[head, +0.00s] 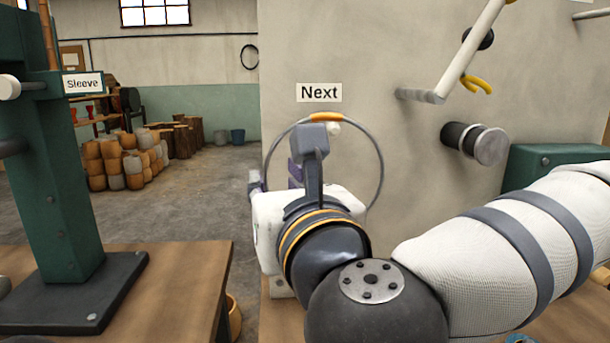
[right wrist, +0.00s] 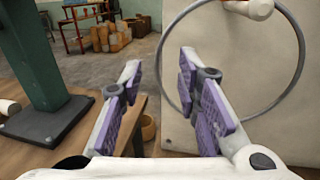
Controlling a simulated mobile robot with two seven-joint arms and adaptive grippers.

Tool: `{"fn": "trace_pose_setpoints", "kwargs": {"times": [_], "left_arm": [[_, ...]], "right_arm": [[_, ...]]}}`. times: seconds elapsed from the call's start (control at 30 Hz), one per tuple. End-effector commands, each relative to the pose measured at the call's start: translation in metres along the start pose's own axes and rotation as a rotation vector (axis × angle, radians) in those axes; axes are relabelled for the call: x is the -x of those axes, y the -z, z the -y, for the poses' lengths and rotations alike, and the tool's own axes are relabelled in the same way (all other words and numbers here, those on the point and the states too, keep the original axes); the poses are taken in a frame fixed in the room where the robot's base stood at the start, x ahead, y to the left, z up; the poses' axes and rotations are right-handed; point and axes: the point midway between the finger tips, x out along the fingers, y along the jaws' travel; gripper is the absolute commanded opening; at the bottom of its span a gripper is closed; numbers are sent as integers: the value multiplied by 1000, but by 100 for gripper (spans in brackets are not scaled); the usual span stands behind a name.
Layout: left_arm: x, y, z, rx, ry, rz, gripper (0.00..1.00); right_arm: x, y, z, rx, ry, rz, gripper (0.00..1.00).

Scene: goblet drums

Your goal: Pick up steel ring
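The steel ring (head: 380,152) is a large thin grey hoop with an orange band at its top. It hangs on a pale peg (head: 334,128) on the wall panel below the "Next" sign. My right gripper (head: 276,178) is in front of the ring's left side and hides its lower left part. In the right wrist view the gripper (right wrist: 158,72) is open and empty, with purple finger pads. The ring's left edge (right wrist: 161,80) shows between the fingers there; how far beyond the tips it lies I cannot tell. My left gripper is not in view.
A green stand with a "Sleeve" sign (head: 83,83) stands on the wooden table (head: 175,285) at left. On the wall panel at right are a bent white bar (head: 470,50) and a dark cylinder with a metal end (head: 475,143). Drum shells (head: 125,160) are stacked far back.

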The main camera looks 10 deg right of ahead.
Motion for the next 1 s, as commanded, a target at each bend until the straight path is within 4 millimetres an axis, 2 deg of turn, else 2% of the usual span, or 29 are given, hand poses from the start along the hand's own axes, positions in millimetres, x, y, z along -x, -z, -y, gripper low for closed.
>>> {"fn": "trace_pose_setpoints", "kwargs": {"times": [0.4, 0.63, 0.67, 0.77, 0.8, 1.0], "left_arm": [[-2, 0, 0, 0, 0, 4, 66], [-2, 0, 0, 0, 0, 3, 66], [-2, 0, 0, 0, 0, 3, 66], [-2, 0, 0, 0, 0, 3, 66], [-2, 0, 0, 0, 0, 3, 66], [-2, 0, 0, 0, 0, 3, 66]], "right_arm": [[-63, 9, 0, 3, -1, 0, 30], [-66, 9, 0, 4, -2, 0, 30], [-66, 9, 0, 4, -2, 0, 26], [-66, 9, 0, 4, -2, 0, 3], [-66, 9, 0, 4, -2, 0, 0], [-66, 9, 0, 4, -2, 0, 0]]}}
